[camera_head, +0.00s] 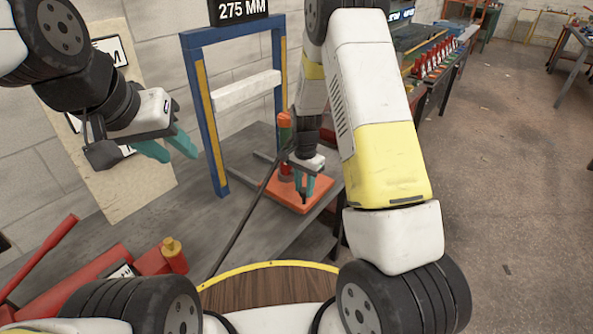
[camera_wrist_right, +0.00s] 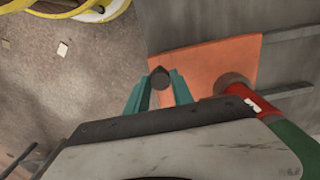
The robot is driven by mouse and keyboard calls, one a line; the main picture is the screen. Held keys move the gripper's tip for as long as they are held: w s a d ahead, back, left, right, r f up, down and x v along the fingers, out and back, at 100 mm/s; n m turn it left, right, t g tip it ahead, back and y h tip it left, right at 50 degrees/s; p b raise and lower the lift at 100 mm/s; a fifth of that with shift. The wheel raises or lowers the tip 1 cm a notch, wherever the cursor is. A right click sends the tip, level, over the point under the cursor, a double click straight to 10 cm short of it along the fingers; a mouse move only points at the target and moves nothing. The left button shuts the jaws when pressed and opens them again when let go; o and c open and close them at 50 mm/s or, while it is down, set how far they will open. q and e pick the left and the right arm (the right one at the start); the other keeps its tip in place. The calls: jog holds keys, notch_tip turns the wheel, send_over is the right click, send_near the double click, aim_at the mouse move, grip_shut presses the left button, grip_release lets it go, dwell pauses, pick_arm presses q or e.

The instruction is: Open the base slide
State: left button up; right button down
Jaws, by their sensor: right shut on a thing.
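An orange base plate (camera_head: 312,196) lies on the grey bench at the foot of a blue frame; it also shows in the right wrist view (camera_wrist_right: 205,62). A red and green upright cylinder (camera_head: 285,132) stands on it, seen red and green in the wrist view (camera_wrist_right: 285,125). My right gripper (camera_head: 303,196) points down over the plate. In the wrist view its teal fingers (camera_wrist_right: 160,92) are shut on a dark round-ended knob (camera_wrist_right: 160,76). Which part carries the knob is hidden. My left gripper (camera_head: 170,147) is open and empty, left of the frame.
The blue frame (camera_head: 209,130) with a white crossbar (camera_head: 246,90) stands behind the plate. A long dark rod (camera_head: 245,225) slants across the bench (camera_head: 200,220). Red equipment (camera_head: 85,280) is at lower left. Open floor (camera_head: 500,180) lies to the right.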

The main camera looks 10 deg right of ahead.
jog(key=c, duration=1.1)
grip_release()
jog(key=shift+r, duration=3.9)
